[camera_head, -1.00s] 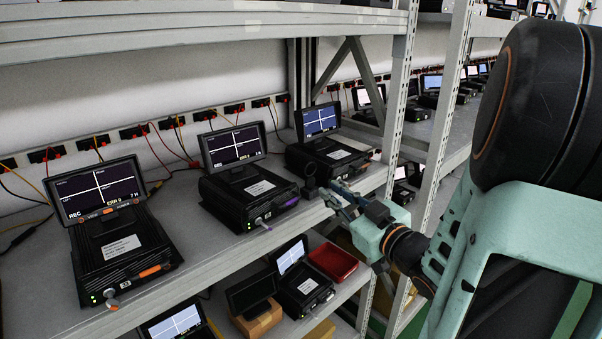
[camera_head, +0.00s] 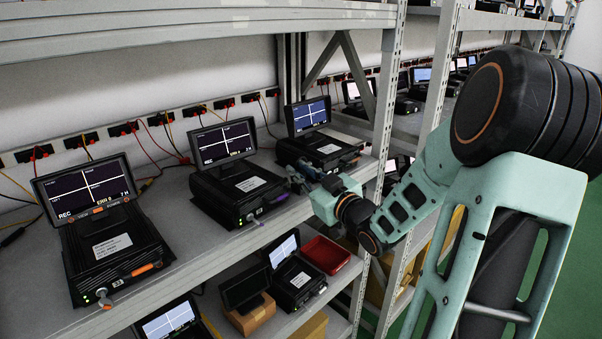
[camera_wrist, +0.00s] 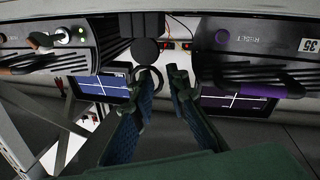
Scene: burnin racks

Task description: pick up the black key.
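A black ring-shaped piece, seemingly the bow of the black key (camera_wrist: 154,72), shows in the wrist view above a round black base (camera_wrist: 145,50). It stands on the shelf between two recorder boxes. My gripper (camera_wrist: 164,78) is open, with a narrow gap between its fingertips. The left finger overlaps the ring in the picture; I cannot tell whether they touch. In the head view my gripper (camera_head: 292,176) is at the shelf's front edge between the second and third boxes, and the key cannot be made out there.
The purple-marked box (camera_head: 238,190) and the third box (camera_head: 320,150) stand close on either side. An orange-marked box (camera_head: 115,250) is further left on the shelf (camera_head: 185,265). A rack upright (camera_head: 385,110) rises right of my gripper. A red tray (camera_head: 325,254) sits below.

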